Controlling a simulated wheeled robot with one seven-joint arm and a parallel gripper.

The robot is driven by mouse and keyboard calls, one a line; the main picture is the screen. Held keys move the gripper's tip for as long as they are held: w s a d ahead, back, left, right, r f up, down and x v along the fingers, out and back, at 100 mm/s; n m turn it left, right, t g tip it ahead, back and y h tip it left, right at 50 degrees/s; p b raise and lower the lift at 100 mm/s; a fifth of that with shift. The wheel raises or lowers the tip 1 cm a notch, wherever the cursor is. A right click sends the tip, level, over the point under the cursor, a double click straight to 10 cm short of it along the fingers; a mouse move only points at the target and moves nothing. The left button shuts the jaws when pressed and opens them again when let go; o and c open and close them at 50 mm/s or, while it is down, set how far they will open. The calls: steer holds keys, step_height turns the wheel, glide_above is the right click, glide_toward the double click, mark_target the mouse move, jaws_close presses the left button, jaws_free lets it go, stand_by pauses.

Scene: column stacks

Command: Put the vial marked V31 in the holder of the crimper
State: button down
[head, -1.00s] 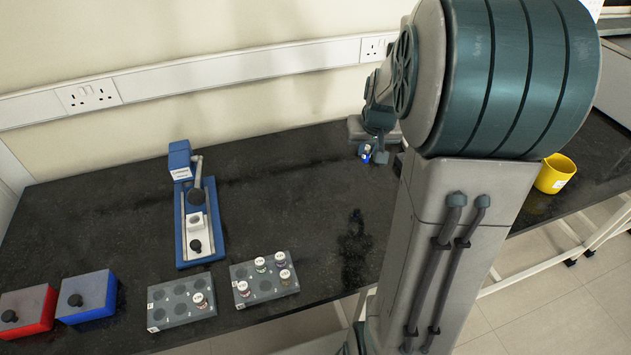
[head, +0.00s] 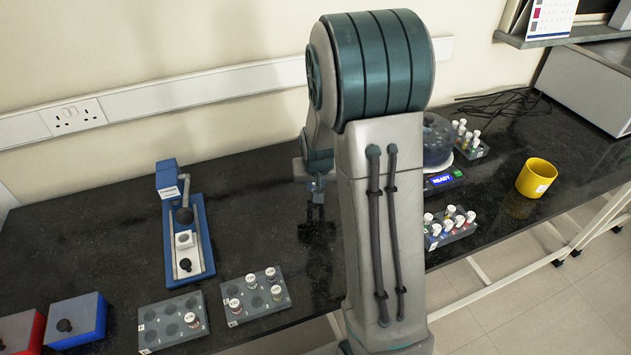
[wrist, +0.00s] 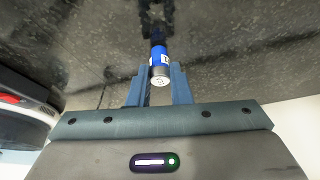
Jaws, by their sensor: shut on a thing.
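In the wrist view my gripper (wrist: 160,85) is shut on a vial (wrist: 160,62) with a blue band and a silver cap. The cap carries a mark too small to read, so I cannot tell whether it is V31. In the head view my gripper (head: 317,205) hangs over the bench, right of the crimper, and the vial is not clear there. The blue crimper (head: 205,245) stands at the left with its head and lever at the back. Its white holder (head: 184,239) sits midway along the base, and I see no vial in it.
Two grey racks, one with one vial (head: 158,330) and one with several (head: 245,312), stand in front of the crimper. Blue (head: 75,318) and red (head: 15,335) boxes are front left. A centrifuge (head: 438,140), more vials and a yellow cup (head: 536,178) are at the right.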

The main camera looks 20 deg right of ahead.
steer(key=shift+f+b, duration=0.25)
steer(key=shift+b, duration=0.05)
steer(key=c, duration=1.3)
jaws_free()
steer(key=shift+r, duration=0.15)
steer(key=shift+r, duration=0.1)
